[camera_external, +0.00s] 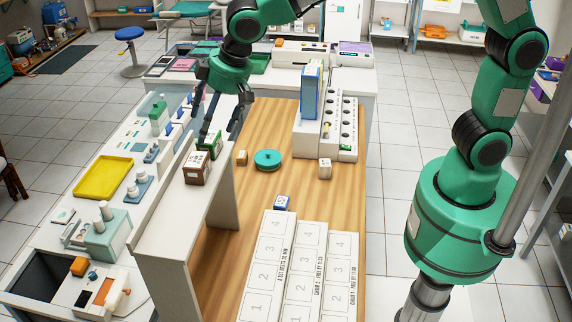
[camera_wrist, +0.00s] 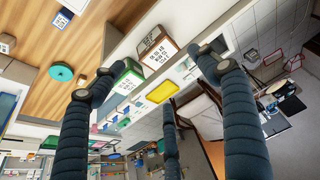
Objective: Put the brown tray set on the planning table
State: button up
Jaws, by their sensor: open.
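The brown tray set, a small brown box with a white printed top (camera_external: 197,168), stands on the white raised ledge (camera_external: 165,215) left of the wooden table. In the wrist view the brown box (camera_wrist: 156,47) lies ahead between the spread fingers. A green box (camera_external: 213,142) with a white label stands right behind it; it also shows in the wrist view (camera_wrist: 127,76). My gripper (camera_external: 220,132) is open and empty, with its fingers close around or above the green box; contact cannot be told. The wooden tabletop (camera_external: 258,190) appears to be the planning table; no label confirms it.
Three white numbered strips (camera_external: 297,270) cover the table's front. A blue-white box (camera_external: 282,202), a teal disc (camera_external: 267,159), small boxes and a white rack (camera_external: 340,125) stand on the wood. A yellow tray (camera_external: 103,177) lies on the left bench. Bare wood shows mid-table.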

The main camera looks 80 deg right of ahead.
jog(key=s+d+r, duration=0.5)
jog(key=s, duration=0.5)
jog(key=s+d+r, duration=0.4)
jog(key=s+r, duration=0.1)
jog(key=s, duration=0.5)
jog(key=s+d+f, duration=0.1)
jog(key=s+d, duration=0.1)
jog(key=s, duration=0.8)
jog(key=s+d+f+t, duration=0.1)
jog(key=s+d, duration=0.1)
jog(key=s, duration=0.9)
jog(key=shift+d+f, duration=0.35)
jog(key=shift+d, duration=0.05)
notch_tip(320, 180, down, 12)
jog(key=b, duration=1.2)
jog(key=shift+f+b, duration=0.25)
jog(key=shift+b, duration=0.05)
